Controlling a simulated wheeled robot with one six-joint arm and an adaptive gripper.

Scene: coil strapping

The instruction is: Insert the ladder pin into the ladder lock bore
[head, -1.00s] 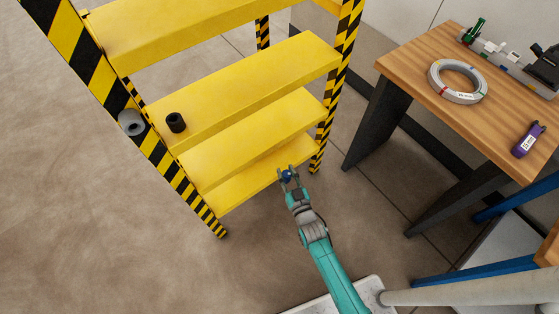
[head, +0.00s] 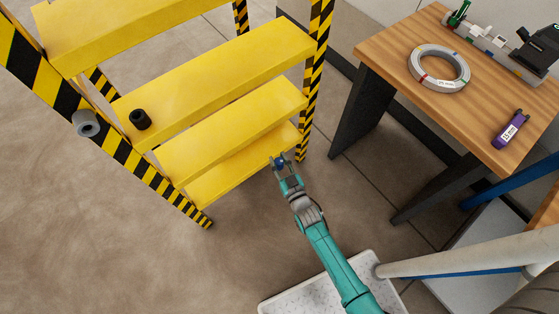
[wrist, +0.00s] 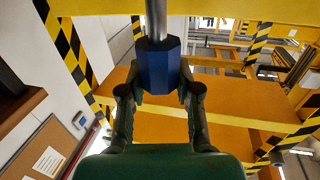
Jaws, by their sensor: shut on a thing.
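My gripper (head: 282,160) is shut on the ladder pin, beside the lower right end of the yellow step ladder (head: 215,85). In the wrist view the pin's blue faceted handle (wrist: 160,66) sits between the fingers (wrist: 160,92), and its metal shaft (wrist: 156,20) points away from them. In the head view only a small bit of blue shows there. A grey cylinder with a dark hole (head: 86,123) sits on the ladder's left striped rail; it may be the lock bore, but I cannot tell for sure. The pin is far from it.
A black cylinder (head: 140,119) stands on a ladder step. A wooden table (head: 410,100) at the right holds a strapping coil (head: 438,69), a purple labelled device (head: 510,129) and a tool (head: 535,48). Open floor (head: 75,230) lies left of the ladder.

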